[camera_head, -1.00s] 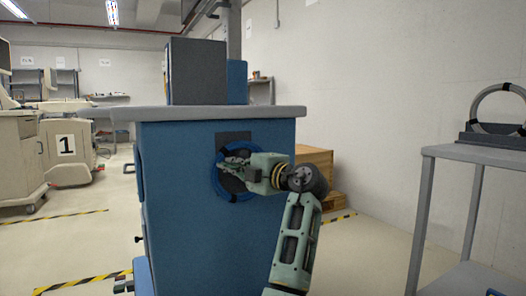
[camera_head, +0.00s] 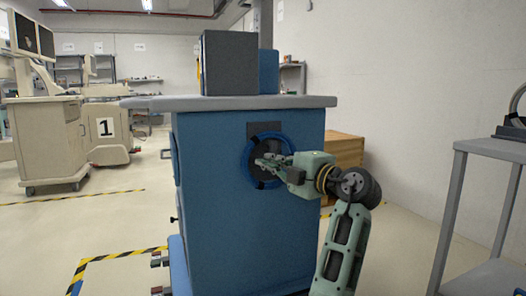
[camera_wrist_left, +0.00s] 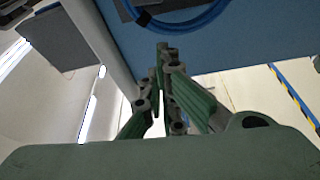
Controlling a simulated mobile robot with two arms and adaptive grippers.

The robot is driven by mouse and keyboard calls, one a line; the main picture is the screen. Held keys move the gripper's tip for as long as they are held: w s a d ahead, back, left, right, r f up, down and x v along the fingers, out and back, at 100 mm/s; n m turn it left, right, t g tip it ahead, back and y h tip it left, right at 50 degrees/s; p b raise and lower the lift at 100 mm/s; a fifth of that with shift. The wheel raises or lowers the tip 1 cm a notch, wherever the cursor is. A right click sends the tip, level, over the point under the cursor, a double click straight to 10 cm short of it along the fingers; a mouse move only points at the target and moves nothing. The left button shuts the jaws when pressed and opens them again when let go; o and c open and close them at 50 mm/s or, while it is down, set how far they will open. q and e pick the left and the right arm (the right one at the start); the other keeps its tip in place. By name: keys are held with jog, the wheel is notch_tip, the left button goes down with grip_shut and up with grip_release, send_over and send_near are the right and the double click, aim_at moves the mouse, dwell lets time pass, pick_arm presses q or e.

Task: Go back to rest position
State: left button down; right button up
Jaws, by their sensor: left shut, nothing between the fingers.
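My left gripper (camera_head: 262,162) is shut and empty, in front of the side of a blue cart (camera_head: 230,225). Its fingers overlap a blue ring (camera_head: 247,170) that hangs on a dark plate (camera_head: 262,130) on the cart's side. In the left wrist view, my left gripper (camera_wrist_left: 165,55) points toward the cart, with part of the blue ring (camera_wrist_left: 185,22) beyond the fingertips and a gap of blue panel between. My right gripper is not in view.
A grey table (camera_head: 485,148) stands at the right, with a dark holder (camera_head: 508,132) at the frame's edge. A wooden box (camera_head: 346,150) is behind the cart. A beige cart marked 1 (camera_head: 105,140) stands at the left. Open floor lies at the front left.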

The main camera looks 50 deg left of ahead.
pick_arm(q)
jog(key=shift+d, duration=0.45)
jog(key=shift+f, duration=0.1)
